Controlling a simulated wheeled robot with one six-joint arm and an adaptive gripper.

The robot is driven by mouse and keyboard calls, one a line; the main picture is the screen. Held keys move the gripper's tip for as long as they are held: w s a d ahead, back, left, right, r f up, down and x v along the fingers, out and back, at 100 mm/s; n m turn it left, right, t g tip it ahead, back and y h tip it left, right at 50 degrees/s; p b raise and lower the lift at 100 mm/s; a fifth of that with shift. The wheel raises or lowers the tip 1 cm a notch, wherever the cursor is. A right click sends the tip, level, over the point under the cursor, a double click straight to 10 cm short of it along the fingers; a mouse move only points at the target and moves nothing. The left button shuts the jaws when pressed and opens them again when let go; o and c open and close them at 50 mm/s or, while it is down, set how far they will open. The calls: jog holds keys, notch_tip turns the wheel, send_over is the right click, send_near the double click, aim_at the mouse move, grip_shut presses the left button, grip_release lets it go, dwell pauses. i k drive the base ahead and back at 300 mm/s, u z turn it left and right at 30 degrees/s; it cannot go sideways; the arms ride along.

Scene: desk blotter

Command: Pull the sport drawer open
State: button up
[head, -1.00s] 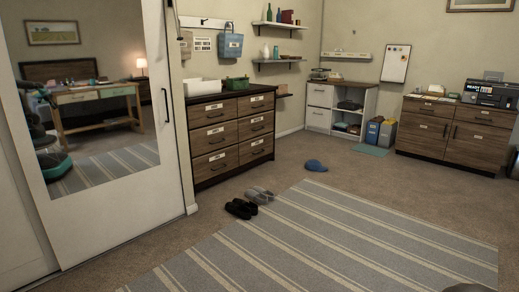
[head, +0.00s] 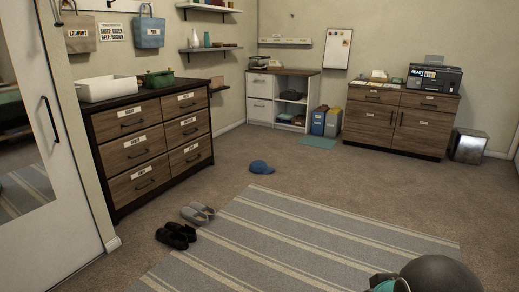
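A dark-framed dresser (head: 157,146) with wooden drawer fronts stands at the left against the wall. Its drawers are in two columns of three, each with a dark bar handle and a small white label. All of them look shut. The labels are too small to read surely, so I cannot tell which is the sport drawer. A part of my arm shows at the bottom right corner. My gripper is not in view.
Black slippers (head: 176,235) and grey slippers (head: 198,213) lie in front of the dresser. A blue cap (head: 261,167) lies on the carpet. A striped rug (head: 300,238) covers the near floor. A mirrored door (head: 50,150) stands left.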

aim_at(183, 157)
jog(key=z, duration=0.1)
jog(key=i, duration=2.05)
jog(key=u, duration=0.25)
jog(key=i, duration=2.2)
jog(key=u, duration=0.7)
jog(key=i, duration=1.25)
jog(key=u, duration=0.2)
